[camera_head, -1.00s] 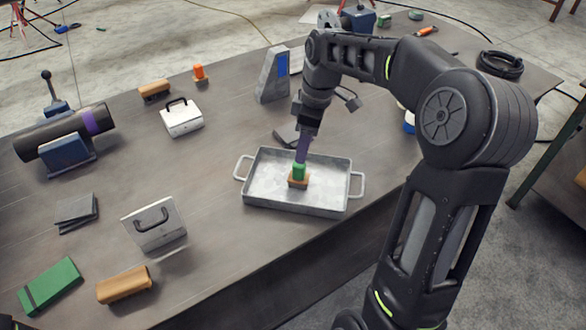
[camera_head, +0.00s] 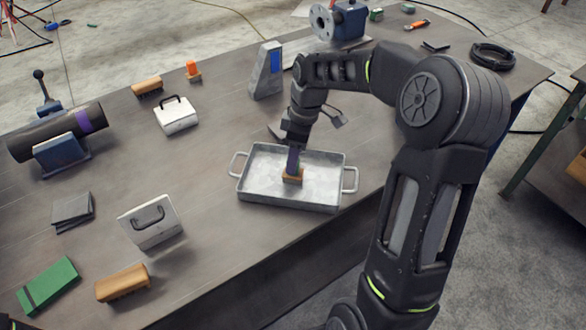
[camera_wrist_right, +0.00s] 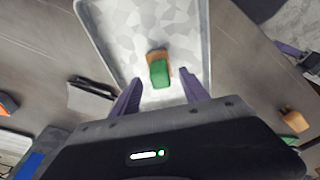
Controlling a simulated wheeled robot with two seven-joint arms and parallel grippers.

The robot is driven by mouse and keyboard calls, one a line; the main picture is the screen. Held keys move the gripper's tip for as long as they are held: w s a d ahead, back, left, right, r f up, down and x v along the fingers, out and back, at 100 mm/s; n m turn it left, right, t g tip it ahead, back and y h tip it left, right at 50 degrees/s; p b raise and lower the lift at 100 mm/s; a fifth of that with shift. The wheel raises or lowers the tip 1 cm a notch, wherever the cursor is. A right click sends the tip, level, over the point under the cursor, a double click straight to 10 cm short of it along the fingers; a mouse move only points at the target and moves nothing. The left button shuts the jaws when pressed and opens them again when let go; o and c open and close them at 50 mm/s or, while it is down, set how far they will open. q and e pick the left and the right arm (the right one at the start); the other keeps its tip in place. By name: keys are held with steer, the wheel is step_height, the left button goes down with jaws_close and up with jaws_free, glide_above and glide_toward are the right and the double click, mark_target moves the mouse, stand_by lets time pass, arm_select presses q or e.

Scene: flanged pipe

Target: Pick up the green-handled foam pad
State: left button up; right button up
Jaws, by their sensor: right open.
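The foam pad is in the grey metal tray (camera_head: 325,192). In the head view only its tan-orange base (camera_head: 293,177) shows, below my right gripper (camera_head: 293,162); its green handle is hidden there. In the right wrist view the green handle (camera_wrist_right: 160,73) stands over the tan-orange base (camera_wrist_right: 157,54). My right gripper's purple fingers (camera_wrist_right: 160,86) are open, one on each side of the handle, with visible gaps.
The tray has raised walls and two side handles. A grey stand with a blue panel (camera_head: 267,70) is behind it. A white case (camera_head: 150,222), a wooden brush (camera_head: 123,283) and a green box (camera_head: 48,285) lie to the left. The table's front edge is close to the tray.

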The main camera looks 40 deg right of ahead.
steer(key=shift+w+a+f, duration=0.15)
steer(key=shift+f, duration=1.15)
steer(key=shift+c, duration=0.2)
jaws_close()
